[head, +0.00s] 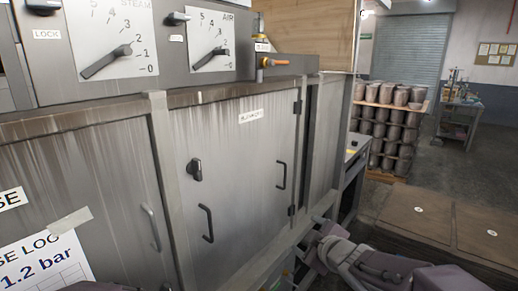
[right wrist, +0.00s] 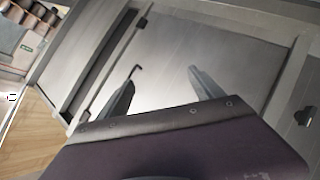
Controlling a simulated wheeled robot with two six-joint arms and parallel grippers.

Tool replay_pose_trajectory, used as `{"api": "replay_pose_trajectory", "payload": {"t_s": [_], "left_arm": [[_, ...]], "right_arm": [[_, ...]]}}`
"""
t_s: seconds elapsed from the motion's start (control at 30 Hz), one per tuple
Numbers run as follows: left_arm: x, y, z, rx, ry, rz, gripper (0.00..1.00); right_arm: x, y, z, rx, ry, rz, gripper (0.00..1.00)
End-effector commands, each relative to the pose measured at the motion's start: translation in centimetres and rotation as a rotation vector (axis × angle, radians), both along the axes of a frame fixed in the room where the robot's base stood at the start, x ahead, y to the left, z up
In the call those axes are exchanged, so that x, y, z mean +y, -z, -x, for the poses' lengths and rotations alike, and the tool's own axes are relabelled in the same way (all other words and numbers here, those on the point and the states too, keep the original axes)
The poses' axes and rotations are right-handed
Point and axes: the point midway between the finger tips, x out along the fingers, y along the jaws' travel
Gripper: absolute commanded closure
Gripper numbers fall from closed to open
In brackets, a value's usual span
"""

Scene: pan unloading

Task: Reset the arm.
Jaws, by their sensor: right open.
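The steel cabinet door (head: 240,150) appears shut, with dark bar handles (head: 207,223) and a dark knob (head: 195,169). My right gripper (head: 316,236) is at the lower right of this door, in front of the cabinet. In the right wrist view the right gripper (right wrist: 163,80) is open, with nothing between its fingers. The door (right wrist: 205,40) lies beyond them, and a dark handle (right wrist: 136,70) shows by the left finger; I cannot tell whether they touch. My left gripper is not in view.
Gauges marked STEAM (head: 112,50) and AIR (head: 212,45) sit above the doors. A rack of stacked pots (head: 390,125) stands behind at the right. Open floor shows beyond.

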Motion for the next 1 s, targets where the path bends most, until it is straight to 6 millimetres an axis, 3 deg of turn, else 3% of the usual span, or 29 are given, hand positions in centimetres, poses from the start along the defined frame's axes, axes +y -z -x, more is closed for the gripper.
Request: {"api": "replay_pose_trajectory", "payload": {"t_s": [0.03, 0.1, 0.2, 0.3, 0.4, 0.53, 1.0], "left_arm": [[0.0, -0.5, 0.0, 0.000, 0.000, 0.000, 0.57], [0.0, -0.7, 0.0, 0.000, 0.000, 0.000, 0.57], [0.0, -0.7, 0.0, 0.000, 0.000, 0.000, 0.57], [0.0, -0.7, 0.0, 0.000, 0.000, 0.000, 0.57], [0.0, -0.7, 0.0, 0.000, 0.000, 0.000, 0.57], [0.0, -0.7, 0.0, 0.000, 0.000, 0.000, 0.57], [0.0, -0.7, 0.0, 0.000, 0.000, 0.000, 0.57]], "right_arm": [[-2.3, 3.4, 1.9, 0.136, 0.128, -0.058, 0.24], [-4.8, 8.2, 5.6, 0.330, 0.312, -0.141, 0.24], [-6.5, 13.8, 12.0, 0.589, 0.550, -0.247, 0.24], [-6.5, 17.1, 17.8, 0.795, 0.735, -0.326, 0.24], [-6.0, 18.4, 21.7, 0.936, 0.863, -0.382, 0.24], [-5.6, 18.7, 23.6, 1.014, 0.940, -0.405, 0.24], [-5.6, 18.6, 23.5, 1.011, 0.944, -0.409, 0.24]]}}
